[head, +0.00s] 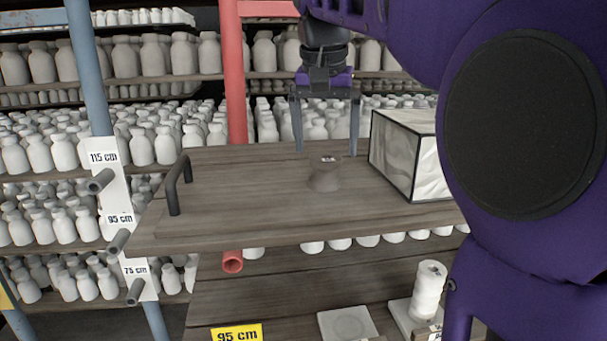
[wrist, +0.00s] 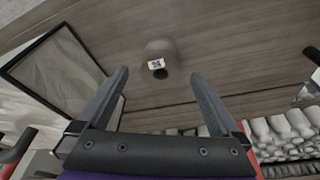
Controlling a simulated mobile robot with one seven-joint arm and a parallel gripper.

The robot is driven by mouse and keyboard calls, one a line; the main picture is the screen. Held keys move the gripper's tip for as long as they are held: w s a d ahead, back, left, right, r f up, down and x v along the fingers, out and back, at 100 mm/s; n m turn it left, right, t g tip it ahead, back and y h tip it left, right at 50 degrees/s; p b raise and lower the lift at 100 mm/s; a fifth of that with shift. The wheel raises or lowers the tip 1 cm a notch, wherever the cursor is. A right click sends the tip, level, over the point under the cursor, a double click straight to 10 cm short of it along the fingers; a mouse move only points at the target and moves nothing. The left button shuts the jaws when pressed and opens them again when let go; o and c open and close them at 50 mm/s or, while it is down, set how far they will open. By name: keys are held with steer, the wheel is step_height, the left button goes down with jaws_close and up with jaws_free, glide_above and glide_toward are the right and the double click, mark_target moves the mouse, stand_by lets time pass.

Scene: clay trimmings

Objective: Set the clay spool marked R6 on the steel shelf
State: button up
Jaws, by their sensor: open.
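A small grey-brown clay spool (head: 325,178) with a flared base stands on a wooden board (head: 240,200). It bears a small white label with dark marks, which I cannot read surely as R6. In the wrist view the spool (wrist: 159,50) shows just beyond the fingertips, about midway between them. My gripper (head: 326,152) points down with its fingers spread, empty, above the spool and apart from it. The fingers also show in the wrist view (wrist: 160,74). I cannot pick out a steel shelf for certain.
A white black-edged box (head: 392,158) stands on the board close to the right of my gripper. A black handle (head: 178,185) rises at the board's left end. Racks of white bottles (head: 140,60) fill the back. A white stacked piece (head: 429,288) stands below right.

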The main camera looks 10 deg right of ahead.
mark_target(325, 157)
steer(key=b+x, duration=0.1)
steer(key=x, duration=0.5)
steer(key=shift+f, duration=0.2)
steer(key=shift+c, duration=0.2)
steer(key=shift+w+r, duration=0.1)
jaws_close()
